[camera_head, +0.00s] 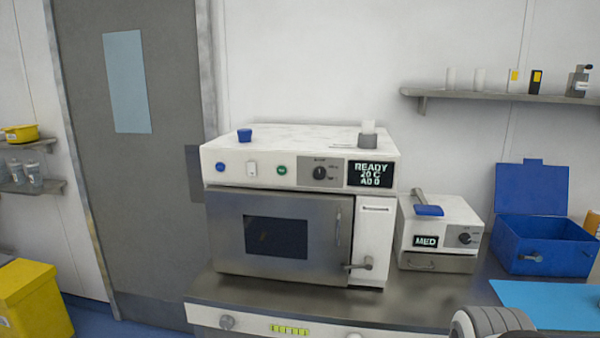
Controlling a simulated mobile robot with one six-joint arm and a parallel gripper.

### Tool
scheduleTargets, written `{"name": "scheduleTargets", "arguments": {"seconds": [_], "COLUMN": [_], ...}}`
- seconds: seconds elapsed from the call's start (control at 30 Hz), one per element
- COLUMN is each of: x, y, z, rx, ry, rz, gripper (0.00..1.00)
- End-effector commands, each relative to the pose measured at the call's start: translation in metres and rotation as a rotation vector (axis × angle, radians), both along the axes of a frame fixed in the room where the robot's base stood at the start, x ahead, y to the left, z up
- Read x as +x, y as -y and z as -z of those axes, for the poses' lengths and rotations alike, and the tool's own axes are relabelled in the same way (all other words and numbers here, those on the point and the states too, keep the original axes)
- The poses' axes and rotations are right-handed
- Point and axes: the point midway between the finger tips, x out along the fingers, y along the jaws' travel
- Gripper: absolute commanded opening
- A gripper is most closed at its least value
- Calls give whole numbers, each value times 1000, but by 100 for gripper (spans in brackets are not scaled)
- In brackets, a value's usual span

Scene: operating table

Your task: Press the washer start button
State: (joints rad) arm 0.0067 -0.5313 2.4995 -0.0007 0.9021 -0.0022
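The washer (225,237) is a white and steel box on the counter, with its windowed front door closed. Its display (370,174) reads "READY 20 C A0 0". The front panel carries a blue button (220,167), a white switch (251,169), a green button (282,170) and a black knob (320,173). The labels on the buttons are too small to read, so I cannot tell which one is marked start. Nothing touches or covers the panel. My gripper's fingers do not show. A grey ribbed part at the bottom right edge looks like part of my arm.
A small "MED" unit (447,212) and an open-lidded blue box (541,232) stand right of the washer. A blue cap (244,135) and a small grey and white item (368,138) sit on top. A lever handle (358,265) sticks out at lower right. The space before the panel is clear.

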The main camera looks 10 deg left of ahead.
Motion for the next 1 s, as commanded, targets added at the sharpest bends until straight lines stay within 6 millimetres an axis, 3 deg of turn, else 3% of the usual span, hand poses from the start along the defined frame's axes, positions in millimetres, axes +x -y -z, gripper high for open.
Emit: {"name": "scheduleTargets", "arguments": {"seconds": [0.5, 1.0], "x": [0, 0], "y": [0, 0], "z": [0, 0], "rx": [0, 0], "ry": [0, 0], "rz": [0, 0], "gripper": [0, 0]}}
